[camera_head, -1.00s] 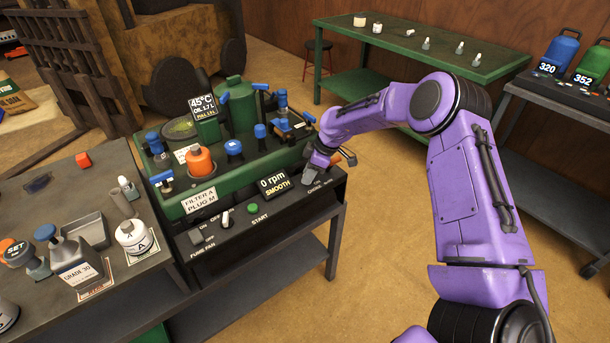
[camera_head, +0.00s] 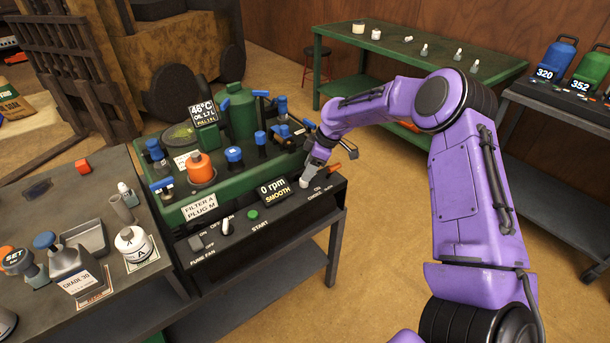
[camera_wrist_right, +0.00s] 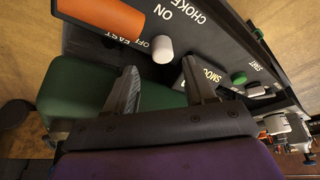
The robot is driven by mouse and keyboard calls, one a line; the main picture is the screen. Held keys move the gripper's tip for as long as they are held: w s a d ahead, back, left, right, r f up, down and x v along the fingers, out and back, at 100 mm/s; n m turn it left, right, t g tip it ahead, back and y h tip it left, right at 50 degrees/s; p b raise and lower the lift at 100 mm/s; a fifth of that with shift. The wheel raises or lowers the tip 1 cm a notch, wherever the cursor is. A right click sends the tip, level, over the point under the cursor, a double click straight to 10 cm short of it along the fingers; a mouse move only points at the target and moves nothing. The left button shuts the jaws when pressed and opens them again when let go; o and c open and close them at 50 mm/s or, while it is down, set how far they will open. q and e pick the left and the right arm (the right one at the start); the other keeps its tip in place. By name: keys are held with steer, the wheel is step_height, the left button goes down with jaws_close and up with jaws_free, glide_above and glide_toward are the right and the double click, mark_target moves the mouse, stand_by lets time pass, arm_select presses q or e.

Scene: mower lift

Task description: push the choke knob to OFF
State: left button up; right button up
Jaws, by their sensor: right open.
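The choke knob is a small white rounded knob (camera_wrist_right: 162,50) on the dark sloped panel in the right wrist view. It sits near the OFF lettering, which it partly hides; the ON and CHOKE lettering lies farther along the panel. In the head view it shows as a pale spot (camera_head: 304,182) at the panel's right part. My right gripper (camera_wrist_right: 160,78) is open and empty, its two dark fingers on either side of the line to the knob. The fingertips look just short of the knob; I cannot tell whether they touch. My left gripper is out of view.
An orange handle (camera_wrist_right: 100,14) stands close beside the knob, near FAST. The display (camera_head: 273,189) reads 0 rpm SMOOTH. A green start button (camera_head: 253,215) and a white toggle (camera_head: 226,226) lie left along the panel. The green engine (camera_head: 240,115) stands behind.

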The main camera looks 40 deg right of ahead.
steer(key=v, duration=0.6)
steer(key=shift+r, duration=0.35)
steer(key=shift+s+d, duration=0.1)
